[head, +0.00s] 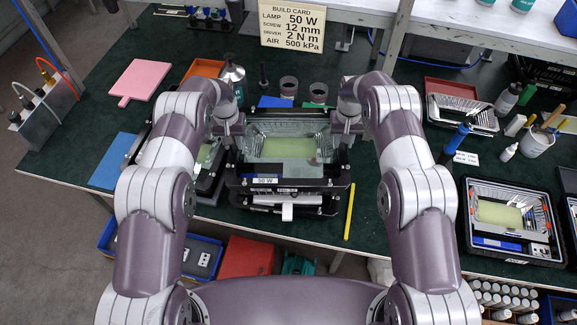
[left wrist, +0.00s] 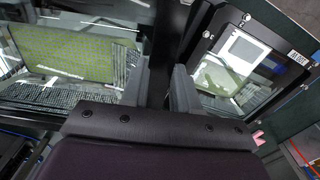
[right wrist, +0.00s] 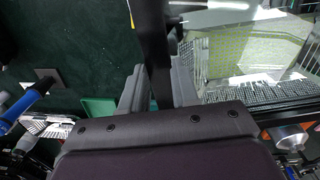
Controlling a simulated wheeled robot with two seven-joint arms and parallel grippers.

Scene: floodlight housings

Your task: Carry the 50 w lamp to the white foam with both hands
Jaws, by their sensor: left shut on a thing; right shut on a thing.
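The 50 W lamp (head: 290,150) is a black-framed housing with a glass front and a yellow-green panel, labelled 50 W on its near edge. My left gripper (head: 234,142) is shut on the left side of its frame, and my right gripper (head: 346,140) is shut on the right side. The lamp also shows in the left wrist view (left wrist: 75,55) and the right wrist view (right wrist: 250,55). Another black frame with a white piece (head: 287,211) shows below its near edge; I cannot tell whether this is the white foam or whether the lamp touches it.
Another lamp (head: 205,160) sits close at the left, partly behind my arm. A yellow stick (head: 349,211) lies right of the held lamp. Cups (head: 289,86) and a bottle (head: 232,78) stand behind it. Another housing (head: 510,215) is at the right.

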